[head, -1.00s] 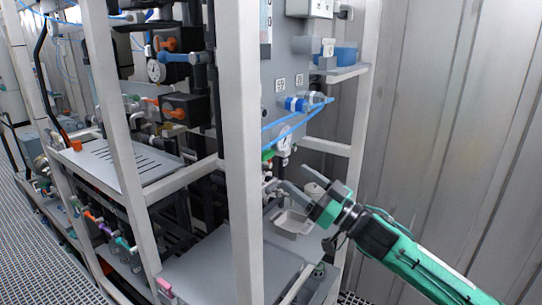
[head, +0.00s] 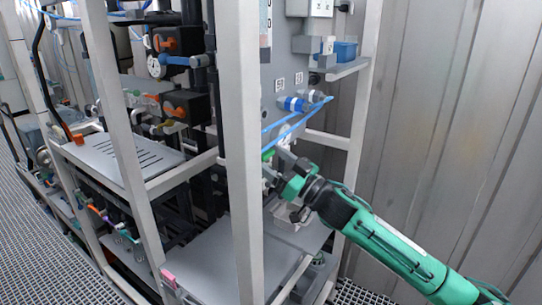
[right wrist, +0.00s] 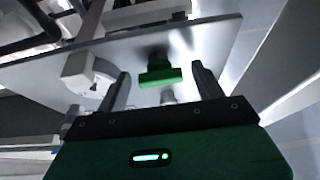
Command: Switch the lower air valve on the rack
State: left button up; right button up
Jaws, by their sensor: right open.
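The lower air valve shows as a green handle (right wrist: 160,74) on a dark stem in the right wrist view. It sits on the grey panel of the rack. In the head view a small green part (head: 268,155) shows beside the white post, partly hidden. My right gripper (head: 277,164) is open in front of the panel there. In the right wrist view its two dark fingers stand on either side of the green handle, with a gap at each side. I cannot tell how deep the handle lies between them. My left gripper is not in view.
A white rounded fitting (right wrist: 80,72) sits close to the left finger. Blue fittings (head: 294,104) with blue hoses are above my gripper. The white rack post (head: 240,130) stands just left of it. A corrugated metal wall (head: 450,120) is at the right.

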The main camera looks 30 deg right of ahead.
jog(key=c, duration=1)
